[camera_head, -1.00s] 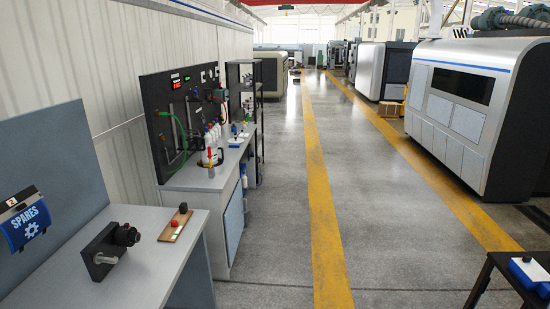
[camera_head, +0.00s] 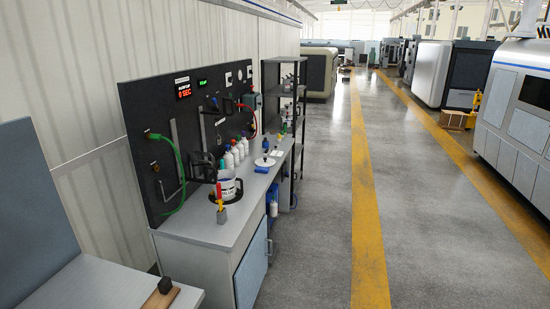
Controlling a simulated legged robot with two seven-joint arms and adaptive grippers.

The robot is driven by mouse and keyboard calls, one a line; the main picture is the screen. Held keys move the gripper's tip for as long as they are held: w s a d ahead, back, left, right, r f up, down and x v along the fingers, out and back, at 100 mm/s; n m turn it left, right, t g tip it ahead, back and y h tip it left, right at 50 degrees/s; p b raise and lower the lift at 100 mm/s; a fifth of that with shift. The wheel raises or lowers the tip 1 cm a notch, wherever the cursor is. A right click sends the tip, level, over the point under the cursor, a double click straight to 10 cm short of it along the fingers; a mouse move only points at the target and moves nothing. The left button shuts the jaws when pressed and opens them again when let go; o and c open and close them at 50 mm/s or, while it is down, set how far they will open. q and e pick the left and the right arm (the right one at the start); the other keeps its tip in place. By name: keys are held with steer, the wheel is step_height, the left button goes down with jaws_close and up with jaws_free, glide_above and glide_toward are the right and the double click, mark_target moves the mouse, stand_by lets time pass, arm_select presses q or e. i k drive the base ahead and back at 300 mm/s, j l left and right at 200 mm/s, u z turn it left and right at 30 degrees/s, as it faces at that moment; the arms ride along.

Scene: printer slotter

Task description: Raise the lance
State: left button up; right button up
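A dark upright panel (camera_head: 140,120) stands at the back of a grey workbench (camera_head: 195,232). A thin bent metal tube (camera_head: 174,140), possibly the lance, runs upright on the panel's left part, near a green hose (camera_head: 183,170). A second slim upright bar (camera_head: 202,133) is to its right. A black bracket (camera_head: 203,168) juts out over a white labelled container (camera_head: 227,187) on the bench. I cannot tell for certain which part is the lance. Neither of my grippers is in view.
Several bottles (camera_head: 237,152) and a small red-and-yellow tool (camera_head: 219,197) stand on the bench. A dark shelf rack (camera_head: 285,75) is beyond it. A nearer table (camera_head: 95,290) is at lower left. The grey floor (camera_head: 320,220) right of the bench is clear.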

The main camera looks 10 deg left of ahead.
mark_target(207, 180)
steer(key=i+l+u, duration=0.1)
steer(key=i+u, duration=0.3)
steer(key=i+l+u, duration=0.2)
steer(key=u, duration=0.25)
steer(key=i+l+u, duration=0.65)
steer(key=l+u, duration=0.2)
steer(key=i+l+u, duration=0.2)
steer(key=l+u, duration=0.2)
